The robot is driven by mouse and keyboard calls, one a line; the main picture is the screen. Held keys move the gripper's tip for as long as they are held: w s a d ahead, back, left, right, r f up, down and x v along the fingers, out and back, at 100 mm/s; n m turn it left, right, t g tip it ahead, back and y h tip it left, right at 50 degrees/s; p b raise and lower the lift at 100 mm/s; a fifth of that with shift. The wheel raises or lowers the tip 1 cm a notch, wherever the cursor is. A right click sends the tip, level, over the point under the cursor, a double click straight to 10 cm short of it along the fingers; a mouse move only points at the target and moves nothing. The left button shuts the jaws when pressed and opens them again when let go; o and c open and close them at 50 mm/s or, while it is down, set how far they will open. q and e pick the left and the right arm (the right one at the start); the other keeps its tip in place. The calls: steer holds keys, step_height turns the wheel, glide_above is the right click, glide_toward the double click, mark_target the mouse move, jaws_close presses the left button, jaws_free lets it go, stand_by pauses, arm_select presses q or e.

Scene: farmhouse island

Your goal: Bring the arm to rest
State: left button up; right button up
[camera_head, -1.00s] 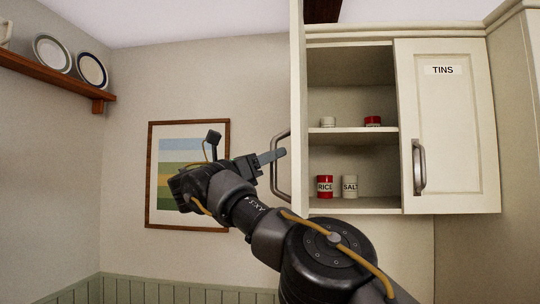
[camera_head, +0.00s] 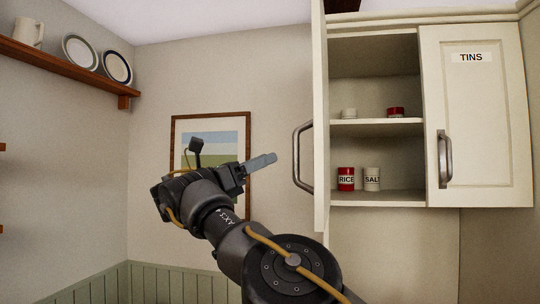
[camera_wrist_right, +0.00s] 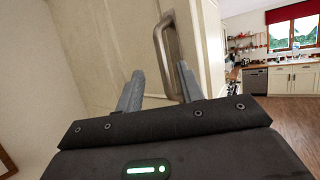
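My right gripper (camera_head: 262,163) is in front of the wall, left of the open cabinet door (camera_head: 321,120). In the right wrist view its two fingers (camera_wrist_right: 158,85) are apart with nothing between them. The door's handle (camera_head: 300,157) is to the right of the fingertips, with a gap between. In the right wrist view the handle (camera_wrist_right: 167,52) shows beyond the fingers. My right arm (camera_head: 230,225) reaches up from the bottom of the head view. My left gripper is not in view.
The cabinet (camera_head: 376,195) holds a rice tin (camera_head: 346,179), a salt tin (camera_head: 372,179) and two small tins above. Its right door (camera_head: 480,120), labelled TINS, is shut. A framed picture (camera_head: 210,122) hangs behind my arm. A shelf (camera_head: 60,62) with plates is at left.

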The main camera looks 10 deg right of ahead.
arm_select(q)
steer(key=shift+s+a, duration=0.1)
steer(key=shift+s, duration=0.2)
arm_select(e)
steer(key=shift+a+f, duration=0.35)
steer(key=shift+a, duration=0.25)
